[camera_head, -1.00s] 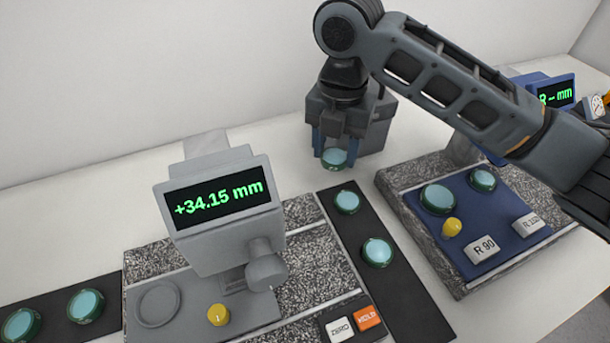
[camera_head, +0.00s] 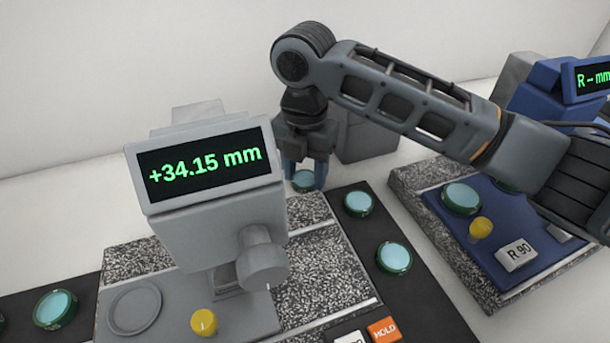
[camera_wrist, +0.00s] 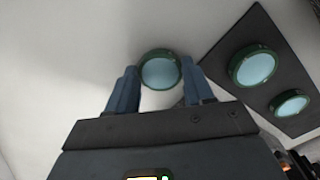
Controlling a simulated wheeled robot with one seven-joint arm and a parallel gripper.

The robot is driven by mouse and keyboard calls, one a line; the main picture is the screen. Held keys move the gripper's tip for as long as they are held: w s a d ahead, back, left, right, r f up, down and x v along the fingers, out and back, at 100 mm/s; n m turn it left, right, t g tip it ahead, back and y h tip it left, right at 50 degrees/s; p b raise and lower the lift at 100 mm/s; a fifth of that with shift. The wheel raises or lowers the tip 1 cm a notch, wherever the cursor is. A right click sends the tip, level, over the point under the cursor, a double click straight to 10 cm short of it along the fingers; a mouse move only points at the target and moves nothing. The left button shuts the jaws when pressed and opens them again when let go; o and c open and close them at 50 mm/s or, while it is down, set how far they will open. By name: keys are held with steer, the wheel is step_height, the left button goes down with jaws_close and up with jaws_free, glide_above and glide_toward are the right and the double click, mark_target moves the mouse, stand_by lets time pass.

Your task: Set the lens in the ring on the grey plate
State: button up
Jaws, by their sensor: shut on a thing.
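My gripper (camera_head: 305,182) is shut on a lens (camera_head: 305,180), pale blue glass in a green rim. The held lens also shows between the two blue fingers in the wrist view (camera_wrist: 161,70). In the head view it hangs behind the granite base, near the top end of the dark strip. The grey plate (camera_head: 168,326) lies at the lower left, with an empty grey ring (camera_head: 135,307) on it. The held lens is well apart from the ring, up and to its right.
A grey gauge head (camera_head: 205,175) reading +34.15 mm rises close behind the ring. A yellow knob (camera_head: 204,321) is right of the ring. Other lenses lie on dark strips (camera_head: 372,232) either side. A blue plate (camera_head: 470,250) with a lens is at right.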

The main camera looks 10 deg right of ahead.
steer(key=shift+r, duration=0.1)
steer(key=o, duration=1)
steer(key=shift+o, duration=0.2)
